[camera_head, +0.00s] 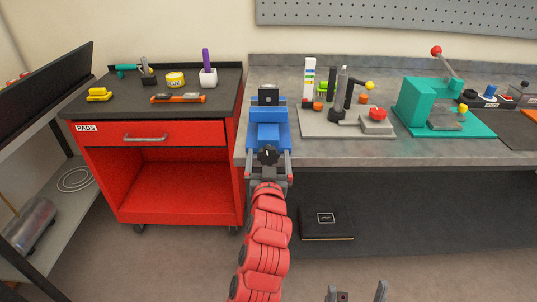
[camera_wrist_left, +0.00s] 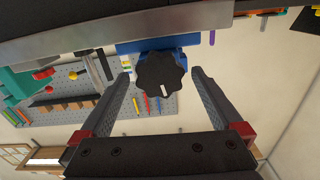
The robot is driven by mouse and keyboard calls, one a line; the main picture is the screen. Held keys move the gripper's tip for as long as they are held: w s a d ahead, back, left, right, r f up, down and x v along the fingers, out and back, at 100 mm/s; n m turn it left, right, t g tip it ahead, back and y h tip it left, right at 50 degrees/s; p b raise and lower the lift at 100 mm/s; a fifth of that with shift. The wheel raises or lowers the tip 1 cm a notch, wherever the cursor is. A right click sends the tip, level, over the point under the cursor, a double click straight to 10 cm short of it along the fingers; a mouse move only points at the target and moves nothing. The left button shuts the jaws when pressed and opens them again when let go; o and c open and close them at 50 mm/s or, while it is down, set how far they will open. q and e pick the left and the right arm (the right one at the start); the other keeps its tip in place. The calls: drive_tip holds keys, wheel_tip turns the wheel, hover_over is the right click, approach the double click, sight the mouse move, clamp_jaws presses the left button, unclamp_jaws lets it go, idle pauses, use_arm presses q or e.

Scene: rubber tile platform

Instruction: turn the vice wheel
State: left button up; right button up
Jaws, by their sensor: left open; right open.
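The blue vice (camera_head: 268,127) stands at the left front edge of the grey workbench. Its wheel (camera_head: 267,155) is a black lobed knob with a white mark, facing me. In the left wrist view the wheel (camera_wrist_left: 161,76) sits between the two fingers, with the blue vice body (camera_wrist_left: 150,44) behind it. My left gripper (camera_head: 268,160) is open, its fingers on either side of the wheel with gaps, not closed on it. My right gripper (camera_head: 355,292) is open and empty at the bottom edge of the head view, well away from the bench.
A red cabinet (camera_head: 150,185) with several tools on top stands left of the workbench (camera_head: 330,147). Right of the vice are a grey base plate (camera_head: 315,124) with a stand and a teal press (camera_head: 420,100). A black case (camera_head: 327,222) lies underneath. The floor in front is clear.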

use_arm(q)
drive_tip(key=shift+w, duration=1.05)
drive_tip(key=c, duration=1.4)
drive_tip(key=shift+o, duration=0.2)
drive_tip(key=shift+m, duration=0.3)
drive_tip(key=m+p, duration=0.2)
drive_tip(key=m, duration=0.1)
drive_tip(key=shift+d+r+m, duration=0.1)
drive_tip(key=shift+m, duration=0.2)
drive_tip(key=shift+d+m+p, duration=0.1)
drive_tip(key=shift+m+p, duration=0.9)
drive_tip(key=shift+m, duration=1.2)
